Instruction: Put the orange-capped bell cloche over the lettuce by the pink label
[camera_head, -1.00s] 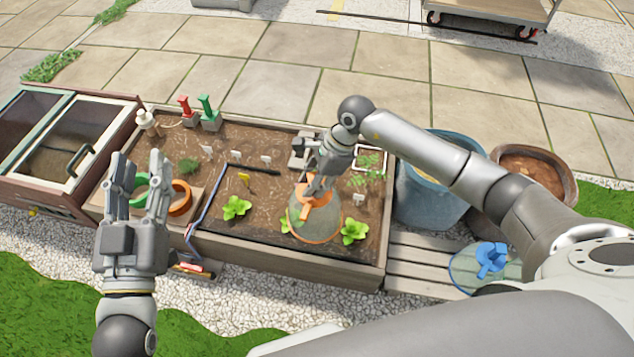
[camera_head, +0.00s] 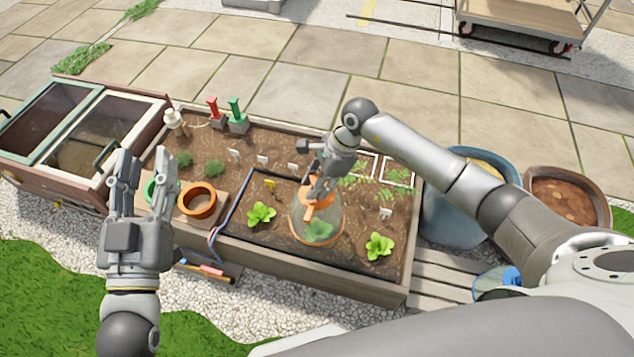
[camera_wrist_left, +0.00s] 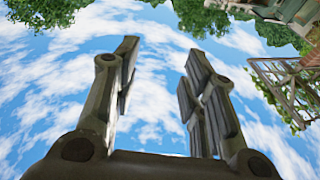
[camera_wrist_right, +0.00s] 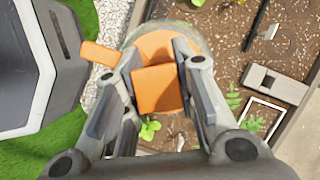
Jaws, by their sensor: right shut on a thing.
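A lettuce (camera_head: 318,232) shows through the cloche wall. I cannot tell whether the rim touches the soil. Another lettuce (camera_head: 260,214) stands uncovered to the left, and one (camera_head: 379,245) to the right, beside a small pale label (camera_head: 385,213). I cannot make out a pink label. My left gripper (camera_head: 142,170) is open and empty, pointing up left of the bed; its spread fingers show in the left wrist view (camera_wrist_left: 160,65).
An orange ring-like pot (camera_head: 198,203) stands on a board at the left of the bed. A blue-capped cloche (camera_head: 510,277) is partly hidden by my right arm. A blue tub (camera_head: 450,215) stands right.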

